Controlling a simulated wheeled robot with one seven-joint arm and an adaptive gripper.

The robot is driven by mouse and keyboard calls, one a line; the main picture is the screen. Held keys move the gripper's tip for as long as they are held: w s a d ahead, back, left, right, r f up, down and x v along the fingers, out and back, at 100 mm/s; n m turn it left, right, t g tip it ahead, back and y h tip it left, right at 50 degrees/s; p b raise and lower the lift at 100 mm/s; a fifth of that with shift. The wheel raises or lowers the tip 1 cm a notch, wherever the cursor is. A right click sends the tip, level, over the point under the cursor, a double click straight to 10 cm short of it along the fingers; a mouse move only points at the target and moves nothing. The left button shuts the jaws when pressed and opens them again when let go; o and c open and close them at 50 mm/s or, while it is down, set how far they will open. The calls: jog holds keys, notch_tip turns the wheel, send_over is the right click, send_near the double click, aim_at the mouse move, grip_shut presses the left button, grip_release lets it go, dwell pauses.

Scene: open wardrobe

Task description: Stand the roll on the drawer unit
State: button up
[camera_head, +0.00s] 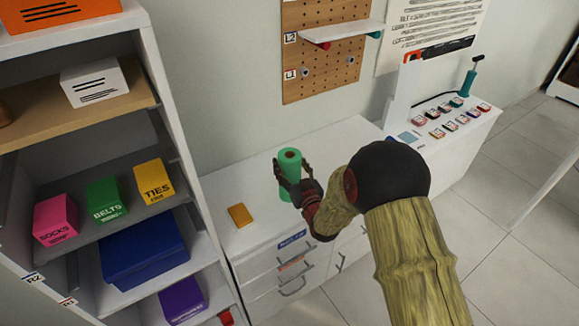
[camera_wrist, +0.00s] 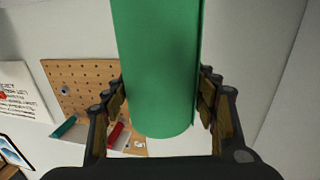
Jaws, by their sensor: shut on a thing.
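The green roll (camera_head: 290,163) is upright over the white drawer unit (camera_head: 253,233), in its middle part. My gripper (camera_head: 292,184) is shut on the roll from the right and front, with a finger on each side. In the wrist view the roll (camera_wrist: 158,70) fills the space between the two fingers (camera_wrist: 160,103). The roll's lower end is partly hidden by the gripper in the head view. I cannot tell whether it touches the unit's top.
An orange-yellow block (camera_head: 240,215) lies on the unit's top, left of the roll. A wardrobe shelf (camera_head: 100,235) with labelled boxes stands at the left. A pegboard (camera_head: 320,70) with a small shelf (camera_head: 335,33) hangs behind. The unit's top behind the roll is clear.

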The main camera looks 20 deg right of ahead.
jog(key=shift+r, duration=0.15)
jog(key=o, duration=1.8)
jog(key=shift+f, duration=0.2)
jog(key=shift+r, duration=0.15)
